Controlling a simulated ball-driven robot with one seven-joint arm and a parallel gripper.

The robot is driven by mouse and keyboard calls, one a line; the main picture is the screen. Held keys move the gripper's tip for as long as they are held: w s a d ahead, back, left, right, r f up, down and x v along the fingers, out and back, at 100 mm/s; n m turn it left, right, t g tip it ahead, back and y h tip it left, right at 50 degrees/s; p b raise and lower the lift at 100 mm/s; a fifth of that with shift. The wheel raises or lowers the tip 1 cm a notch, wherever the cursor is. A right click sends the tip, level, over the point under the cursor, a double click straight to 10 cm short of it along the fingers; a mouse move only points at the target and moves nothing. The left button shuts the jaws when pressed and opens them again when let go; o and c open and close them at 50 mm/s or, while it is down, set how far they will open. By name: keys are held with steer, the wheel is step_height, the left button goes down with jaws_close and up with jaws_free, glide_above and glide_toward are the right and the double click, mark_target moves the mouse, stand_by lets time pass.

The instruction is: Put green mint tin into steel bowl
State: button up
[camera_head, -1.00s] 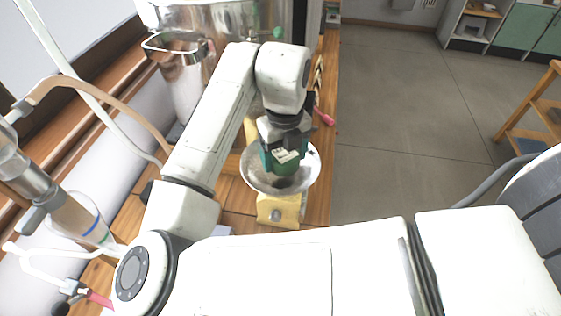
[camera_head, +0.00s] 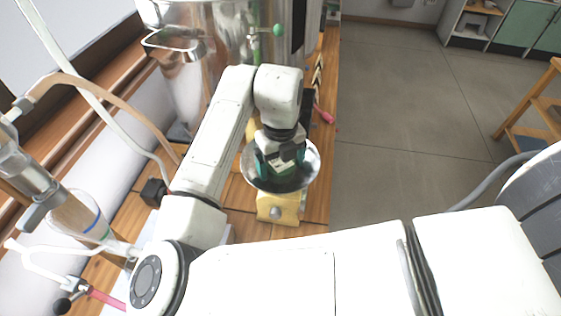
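The steel bowl (camera_head: 308,172) rests on a yellow scale-like stand on the wooden bench. My gripper (camera_head: 281,168) points down over the inside of the bowl, with teal fingers on either side of the green mint tin (camera_head: 282,171). The tin sits between the fingers, inside the bowl's outline, and is largely hidden by the gripper. I cannot tell whether the tin touches the bowl's bottom or whether the fingers still press on it.
A large steel vessel (camera_head: 215,50) with a green-knobbed valve (camera_head: 277,30) stands behind. A red-handled tool (camera_head: 324,115) lies at the bench's right edge. Glassware with hoses (camera_head: 75,215) is at left. Open floor (camera_head: 420,110) lies to the right.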

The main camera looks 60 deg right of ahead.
mark_target(281, 162)
step_height(281, 162, up, 12)
steer(key=shift+r+b, duration=0.25)
steer(key=shift+b, duration=0.1)
stand_by(0.4)
